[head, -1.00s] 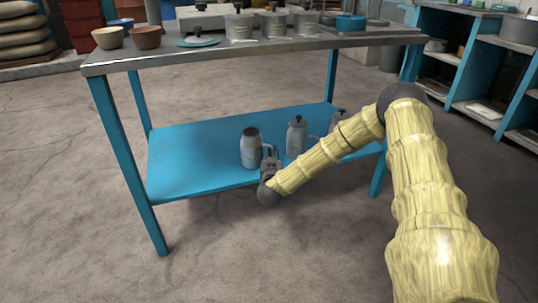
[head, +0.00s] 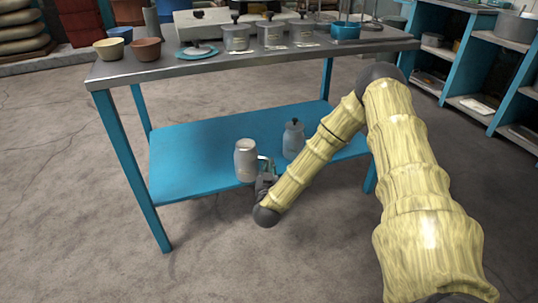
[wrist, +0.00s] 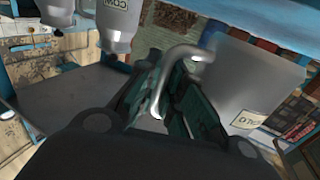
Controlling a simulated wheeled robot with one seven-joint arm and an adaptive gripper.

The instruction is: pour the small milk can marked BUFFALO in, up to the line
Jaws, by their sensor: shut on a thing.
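My gripper (head: 265,181) is shut on the handle of a grey metal milk can (head: 246,160) at the front of the blue lower shelf. In the wrist view, my gripper's dark fingers (wrist: 175,108) close around the bent handle. The held can (wrist: 262,85) fills the right side there, with a pale label turned sideways that I cannot read surely. In the head view it looks slightly tilted, with no lid visible. Whether its base touches the shelf is unclear. A second can (head: 293,140), with a dark knob, stands to its right. The wrist view shows a can labelled COW (wrist: 117,20).
The blue shelf (head: 190,165) is clear to the left. On the tabletop (head: 205,68) above stand several lidded pots, including one near the middle (head: 270,35). There are also a blue pan (head: 345,32), a yellow bowl (head: 109,48) and a brown bowl (head: 146,48). A table leg (head: 132,165) stands at the left.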

